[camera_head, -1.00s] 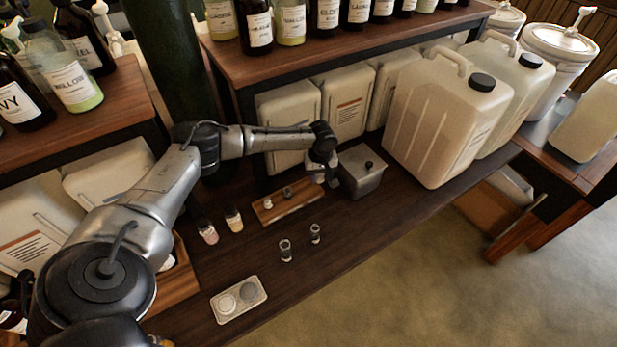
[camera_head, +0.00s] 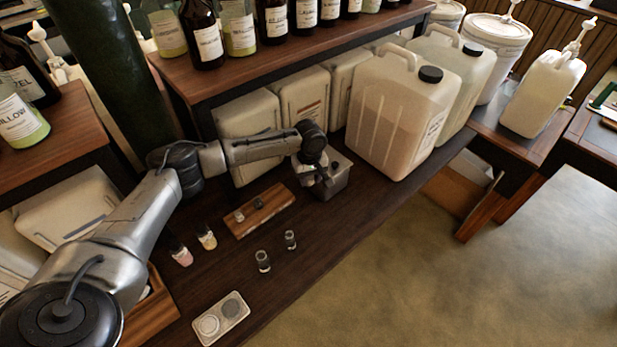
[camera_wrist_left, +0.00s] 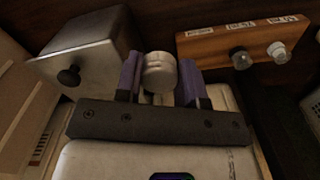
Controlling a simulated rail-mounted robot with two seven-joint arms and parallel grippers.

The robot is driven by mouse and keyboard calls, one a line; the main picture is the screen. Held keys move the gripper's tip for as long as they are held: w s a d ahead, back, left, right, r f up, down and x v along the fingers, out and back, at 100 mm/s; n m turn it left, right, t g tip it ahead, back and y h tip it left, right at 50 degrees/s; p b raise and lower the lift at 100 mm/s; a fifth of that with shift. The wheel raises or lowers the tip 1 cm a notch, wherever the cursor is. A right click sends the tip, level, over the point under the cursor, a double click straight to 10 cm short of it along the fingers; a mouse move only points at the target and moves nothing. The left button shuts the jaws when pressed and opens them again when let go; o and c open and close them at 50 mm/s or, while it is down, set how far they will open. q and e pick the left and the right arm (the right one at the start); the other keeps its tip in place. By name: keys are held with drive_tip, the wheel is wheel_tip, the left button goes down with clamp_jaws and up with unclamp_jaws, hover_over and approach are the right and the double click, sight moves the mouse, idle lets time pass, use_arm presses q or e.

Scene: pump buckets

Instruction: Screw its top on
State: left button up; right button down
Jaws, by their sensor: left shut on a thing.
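My left gripper (camera_wrist_left: 160,82) has two purple fingers, which are shut on a small white rounded top (camera_wrist_left: 159,70) in the left wrist view. In the head view this gripper (camera_head: 318,176) is beside and partly in front of a grey metal box, and its fingertips are hard to make out. Two small clear jars (camera_head: 262,261) (camera_head: 290,240) stand on the dark table. Two small labelled bottles, one pink (camera_head: 181,257) and one yellow (camera_head: 207,240), stand left of them. I cannot tell which container the top fits. My right gripper is not in view.
The metal box (camera_head: 338,180) has a dark knob. A wooden rack (camera_head: 270,209) holds two small pieces. A light tray (camera_head: 220,318) with two round discs lies near the front edge. Large jugs (camera_head: 395,110) stand behind, under and beside a shelf (camera_head: 300,53) of bottles.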

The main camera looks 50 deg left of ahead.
use_arm(q)
drive_tip(key=d+r+m, duration=0.6)
drive_tip(key=d+r, duration=0.4)
drive_tip(key=d, duration=0.5)
drive_tip(key=s+d+r+m, duration=0.6)
drive_tip(key=d+r, duration=0.3)
drive_tip(key=d, duration=0.2)
drive_tip(key=shift+s+r+m, duration=0.15)
drive_tip(key=shift+s+m, duration=0.15)
drive_tip(key=shift+m, duration=0.5)
